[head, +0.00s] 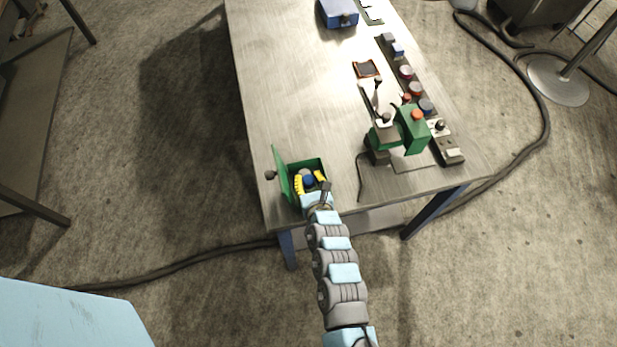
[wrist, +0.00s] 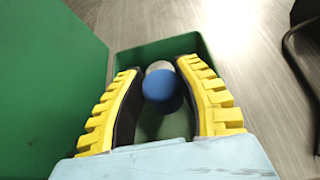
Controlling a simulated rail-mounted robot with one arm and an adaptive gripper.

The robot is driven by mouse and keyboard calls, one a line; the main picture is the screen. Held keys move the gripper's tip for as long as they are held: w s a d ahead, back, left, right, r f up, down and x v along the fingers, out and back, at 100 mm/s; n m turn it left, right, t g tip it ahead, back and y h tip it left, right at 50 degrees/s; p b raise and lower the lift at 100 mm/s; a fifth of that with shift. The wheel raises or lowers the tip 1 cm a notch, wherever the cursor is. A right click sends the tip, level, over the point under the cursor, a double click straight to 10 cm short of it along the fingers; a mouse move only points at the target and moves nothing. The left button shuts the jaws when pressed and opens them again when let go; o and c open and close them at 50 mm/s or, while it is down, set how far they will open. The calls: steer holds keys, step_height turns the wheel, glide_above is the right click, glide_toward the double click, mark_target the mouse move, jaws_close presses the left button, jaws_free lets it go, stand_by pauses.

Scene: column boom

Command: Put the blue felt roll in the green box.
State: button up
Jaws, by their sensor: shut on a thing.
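The green box (head: 311,163) stands at the near left corner of the table, with its lid (head: 281,176) open on the left side. In the wrist view its lid (wrist: 45,75) fills the left and its far wall (wrist: 160,50) shows beyond the fingers. My gripper (wrist: 160,70) has yellow fingers with dark inner pads, shut on the blue felt roll (wrist: 161,88). The roll is seen end-on, with a pale grey part behind it. The roll and fingers are over or within the box opening; whether the roll touches the floor cannot be told.
A green machine (head: 411,130) with a dark lever stands right of the box. A strip of knobs (head: 415,89) runs along the table's right edge. A blue case (head: 338,13) and an orange-framed tray (head: 367,69) lie farther back. The table's left middle is clear.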

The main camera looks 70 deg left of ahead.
steer(key=shift+f, duration=0.4)
steer(key=o, duration=0.9)
steer(key=shift+r, duration=0.1)
